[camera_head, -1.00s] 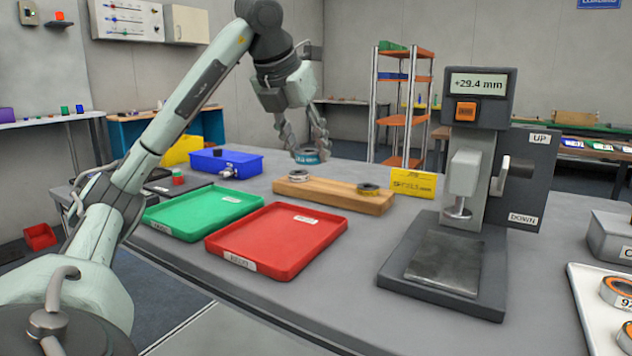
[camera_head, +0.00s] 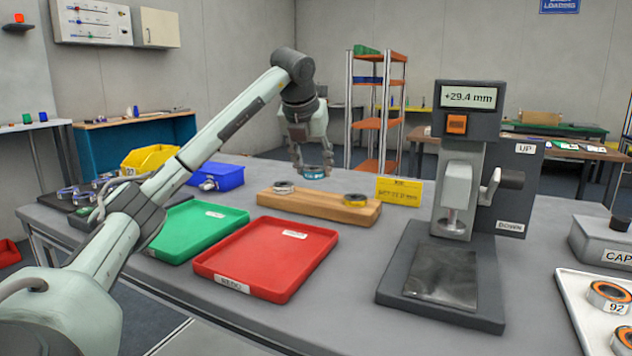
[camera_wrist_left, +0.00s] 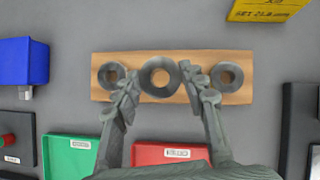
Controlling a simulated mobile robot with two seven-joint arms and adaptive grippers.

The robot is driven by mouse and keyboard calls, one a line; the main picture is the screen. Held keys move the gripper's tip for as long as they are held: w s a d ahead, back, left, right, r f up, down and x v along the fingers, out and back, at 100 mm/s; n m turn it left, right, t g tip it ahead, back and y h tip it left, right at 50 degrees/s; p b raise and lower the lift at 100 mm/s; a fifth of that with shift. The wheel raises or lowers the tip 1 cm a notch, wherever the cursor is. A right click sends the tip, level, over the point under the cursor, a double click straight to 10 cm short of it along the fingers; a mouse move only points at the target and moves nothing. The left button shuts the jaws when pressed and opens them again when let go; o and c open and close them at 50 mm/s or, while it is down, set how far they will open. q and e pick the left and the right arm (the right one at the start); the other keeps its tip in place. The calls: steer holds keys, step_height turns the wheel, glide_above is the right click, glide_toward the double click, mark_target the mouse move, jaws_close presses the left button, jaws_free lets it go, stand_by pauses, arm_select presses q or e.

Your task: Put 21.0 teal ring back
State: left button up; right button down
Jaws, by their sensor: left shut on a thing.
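The teal ring (camera_head: 315,172) is in the fingers of my left gripper (camera_head: 312,170), just above the middle of a wooden block (camera_head: 305,204). In the left wrist view the ring (camera_wrist_left: 159,93) looks grey and sits between the fingertips (camera_wrist_left: 158,80), over the block (camera_wrist_left: 200,92) and between two other rings. Whether the teal ring touches the block is hard to tell. My right gripper is not in view.
A yellow label card (camera_head: 399,191) stands behind the block. A red tray (camera_head: 258,262) and green tray (camera_head: 205,228) lie in front, a blue bin (camera_head: 217,176) behind left. A gauge stand (camera_head: 470,130) reading +29.4 mm is to the right.

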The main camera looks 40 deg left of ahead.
mark_target(315, 178)
arm_select(q)
steer(key=shift+w+f, duration=0.2)
steer(key=shift+w, duration=0.2)
steer(key=shift+w+f, duration=0.1)
steer(key=shift+f, duration=0.2)
step_height(315, 178, down, 3)
steer(key=shift+r, duration=0.2)
steer(key=shift+f, duration=0.65)
steer(key=o, duration=1.1)
steer(key=shift+o, duration=1.4)
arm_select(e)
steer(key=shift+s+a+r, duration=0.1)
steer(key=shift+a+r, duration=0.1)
arm_select(q)
steer(key=shift+r, duration=0.1)
